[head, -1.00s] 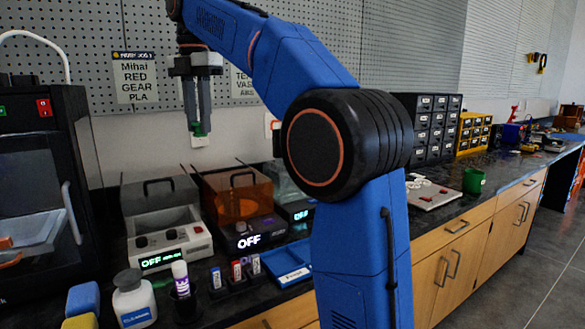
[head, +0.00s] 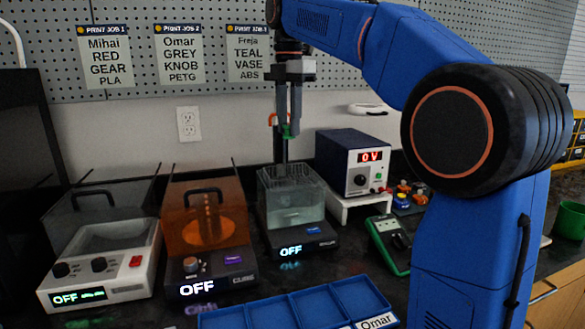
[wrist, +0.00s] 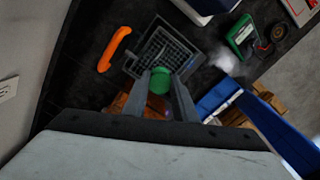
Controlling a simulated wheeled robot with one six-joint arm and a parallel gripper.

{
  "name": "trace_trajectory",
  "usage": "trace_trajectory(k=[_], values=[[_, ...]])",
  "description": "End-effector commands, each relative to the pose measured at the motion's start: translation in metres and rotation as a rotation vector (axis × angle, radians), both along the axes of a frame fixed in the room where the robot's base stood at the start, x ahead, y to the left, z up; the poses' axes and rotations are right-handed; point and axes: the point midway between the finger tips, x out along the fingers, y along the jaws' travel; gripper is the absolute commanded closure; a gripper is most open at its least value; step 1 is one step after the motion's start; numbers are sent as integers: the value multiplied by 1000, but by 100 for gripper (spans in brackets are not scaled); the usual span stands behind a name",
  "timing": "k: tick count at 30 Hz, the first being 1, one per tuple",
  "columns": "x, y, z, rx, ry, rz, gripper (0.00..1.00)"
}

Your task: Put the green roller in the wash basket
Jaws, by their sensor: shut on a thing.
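My gripper (head: 288,125) is shut on the green roller (head: 288,132), which shows between the fingertips in the head view. In the wrist view the roller (wrist: 160,80) sits between both fingers. The wash basket (head: 291,178) is a grey mesh basket at the top of a clear tank holding liquid (head: 294,214). My gripper is above it, with a visible gap in the head view. In the wrist view the basket (wrist: 166,48) lies just beyond the roller, and the gripper hides its near part.
An orange curved handle (wrist: 115,49) is close beside the basket. An orange-covered unit (head: 203,220) stands left of the tank, and a power supply (head: 353,165) right. A blue divided tray (head: 335,300) lies in front. A green meter (head: 388,243) is at the right.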

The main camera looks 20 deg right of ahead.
Motion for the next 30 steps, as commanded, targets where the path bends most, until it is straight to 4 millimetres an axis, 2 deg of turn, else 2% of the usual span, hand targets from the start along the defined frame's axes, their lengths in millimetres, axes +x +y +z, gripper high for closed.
trace_trajectory(k=[6, 10, 19, 25, 30], values=[[-1, 0, -48, -1, 3, 0, 96], [-1, 0, -69, 0, 1, 0, 96], [-1, 0, -89, 0, 0, 0, 96], [-1, 0, -114, 0, 1, 0, 96], [0, 0, -120, 0, 0, 0, 96]])
